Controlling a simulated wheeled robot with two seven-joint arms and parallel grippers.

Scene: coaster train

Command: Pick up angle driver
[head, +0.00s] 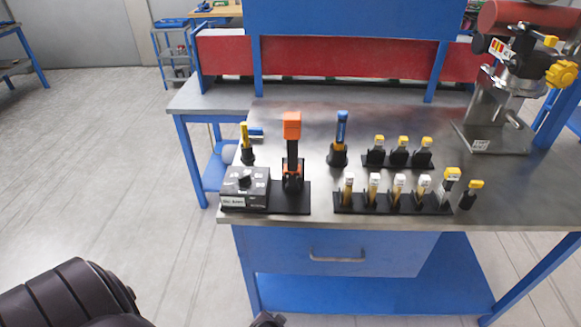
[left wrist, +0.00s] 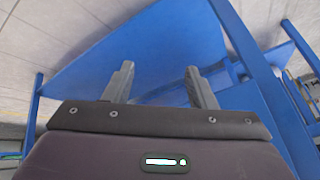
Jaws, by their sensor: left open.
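The likely angle driver (head: 292,147) stands upright in a black holder near the left front of the metal workbench in the head view. It has an orange top and a dark body. My left gripper (left wrist: 160,85) is open in the left wrist view, with two grey fingers apart and nothing between them. Blue bench parts lie beyond the fingers. In the head view, my left arm is at the lower left, below and in front of the bench. The driver does not show in the left wrist view. My right gripper is out of view.
A black control box (head: 245,187) stands left of the driver. A yellow-handled tool (head: 246,145) and a blue-topped tool (head: 339,140) stand behind. A rack (head: 392,208) of several tools is to the right. A metal stand (head: 495,128) is at far right. The bench's front edge is close.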

